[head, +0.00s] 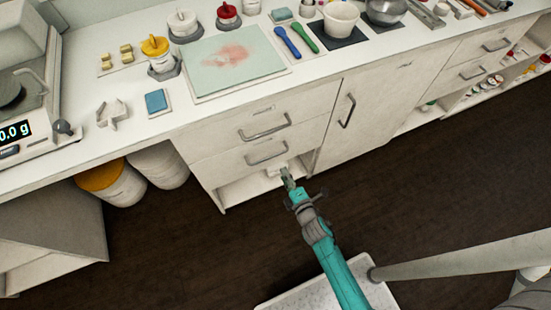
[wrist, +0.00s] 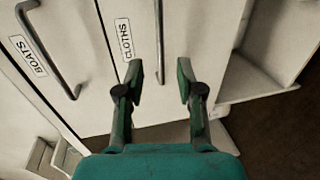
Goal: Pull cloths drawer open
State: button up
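The cloths drawer is the lower of two stacked white drawers and looks shut. Its front shows in the wrist view (wrist: 130,15) with a "CLOTHS" label. Its grey bar handle (head: 267,153) also shows in the wrist view (wrist: 160,40), running between my fingers as seen from there. My gripper (wrist: 160,75) is open and empty, its green fingers on either side of the handle's near end in the picture. In the head view my gripper (head: 287,174) is just below and right of the handle. I cannot tell whether the fingers reach around the bar.
The drawer above, labelled "BOATS" (wrist: 28,55), has its own handle (head: 265,127) and is shut. An open shelf (head: 245,190) lies below the drawers. A cupboard door with an upright handle (head: 346,110) is to the right. The dark floor (head: 180,250) in front is clear.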

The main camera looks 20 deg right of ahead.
aim_at(274, 155)
jog(key=x, duration=1.1)
grip_shut()
